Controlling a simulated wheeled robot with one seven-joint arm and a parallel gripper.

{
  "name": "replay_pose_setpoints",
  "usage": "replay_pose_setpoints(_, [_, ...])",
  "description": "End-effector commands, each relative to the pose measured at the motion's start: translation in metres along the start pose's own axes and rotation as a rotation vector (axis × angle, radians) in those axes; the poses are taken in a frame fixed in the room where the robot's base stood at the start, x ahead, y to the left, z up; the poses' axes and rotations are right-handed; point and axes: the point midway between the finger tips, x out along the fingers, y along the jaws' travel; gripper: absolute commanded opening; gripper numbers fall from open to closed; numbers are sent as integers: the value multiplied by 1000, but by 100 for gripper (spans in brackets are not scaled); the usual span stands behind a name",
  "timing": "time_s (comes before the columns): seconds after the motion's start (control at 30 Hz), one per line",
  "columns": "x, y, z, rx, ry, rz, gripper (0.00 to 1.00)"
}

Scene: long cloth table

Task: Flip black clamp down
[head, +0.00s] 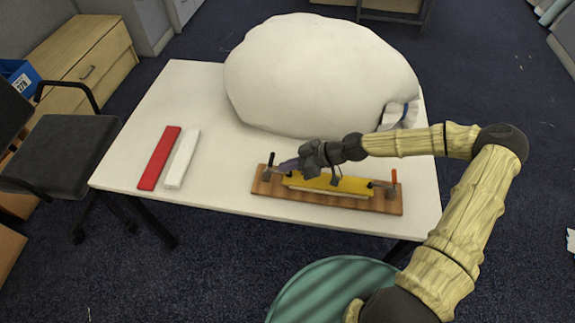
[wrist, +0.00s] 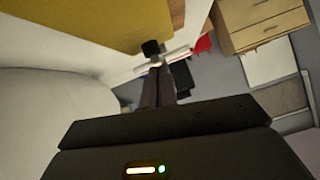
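The black clamp (head: 270,161) stands at the left end of a wooden board (head: 300,201), its black handle pointing up. In the wrist view a black tip (wrist: 151,47), apparently that handle, shows just beyond my fingertips. My gripper (head: 288,165) reaches left over the board, close to the right side of the black clamp. In the wrist view its fingers (wrist: 157,72) lie close together with nothing visible between them. I cannot tell whether they touch the handle. A yellow piece (head: 340,184) lies along the board, and also fills the top left of the wrist view (wrist: 85,20).
A red-handled clamp (head: 394,179) stands upright at the board's right end. A red bar (head: 159,158) and a white bar (head: 182,159) lie on the table's left. A large white bulky object (head: 315,75) fills the back. The table (head: 225,190) is bare between bars and board.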

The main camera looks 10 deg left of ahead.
Motion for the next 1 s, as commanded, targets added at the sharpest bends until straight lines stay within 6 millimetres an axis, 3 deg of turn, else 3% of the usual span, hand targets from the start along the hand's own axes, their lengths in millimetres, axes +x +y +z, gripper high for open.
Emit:
replay_pose_setpoints(0.6, [0, -1, 8, 8, -11, -6, 0])
replay_pose_setpoints(0.77, [-6, -2, -5, 5, -10, -6, 0])
replay_pose_setpoints(0.97, [-19, -5, -40, -5, -3, -5, 0])
replay_pose_setpoints(1.0, [-24, -3, -34, -1, -1, -1, 0])
